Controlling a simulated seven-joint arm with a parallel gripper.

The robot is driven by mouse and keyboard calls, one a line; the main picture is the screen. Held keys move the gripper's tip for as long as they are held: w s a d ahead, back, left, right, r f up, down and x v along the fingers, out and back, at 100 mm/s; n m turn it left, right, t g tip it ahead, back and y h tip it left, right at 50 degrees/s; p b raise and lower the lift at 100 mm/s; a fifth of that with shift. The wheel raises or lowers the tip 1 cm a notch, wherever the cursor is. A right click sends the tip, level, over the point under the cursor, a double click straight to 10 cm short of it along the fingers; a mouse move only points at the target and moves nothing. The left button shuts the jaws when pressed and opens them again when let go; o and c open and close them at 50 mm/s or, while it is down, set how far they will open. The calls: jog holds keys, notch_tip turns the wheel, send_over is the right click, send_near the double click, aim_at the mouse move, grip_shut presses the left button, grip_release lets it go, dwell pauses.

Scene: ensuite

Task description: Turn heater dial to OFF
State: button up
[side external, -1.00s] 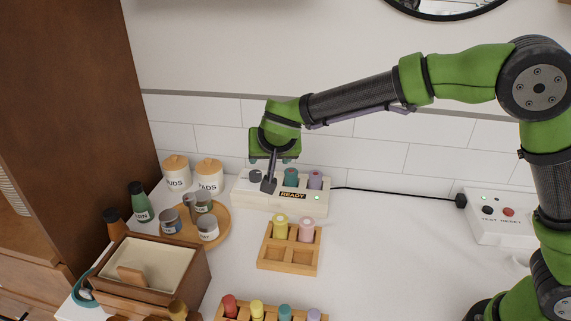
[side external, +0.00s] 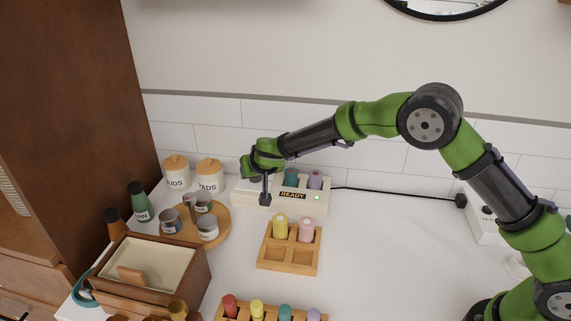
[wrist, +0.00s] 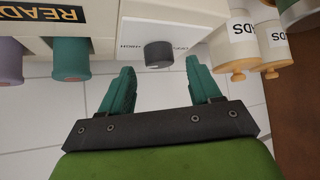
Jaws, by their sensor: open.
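The heater (side external: 285,207) is a cream box against the tiled wall, with a READY label and a lit green light on its front. In the wrist view, its dark round dial (wrist: 158,54) sits on a white panel with small lettering. The dial's setting is too small to read. My gripper (wrist: 160,66) is open, with one green finger on each side just short of the dial, which lies between and beyond the tips. In the side view, my gripper (side external: 265,183) is at the heater's left end and hides the dial.
Teal (side external: 291,178) and purple (side external: 315,181) rollers stand in the heater, right of the dial. White jars (side external: 209,177) and a round tray (side external: 222,235) stand to the left. A wooden rack (side external: 290,267) is in front. The counter to the right is mostly clear.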

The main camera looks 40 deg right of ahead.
jog(key=shift+x, duration=1.15)
jog(key=c, duration=1)
jog(key=shift+c, duration=0.2)
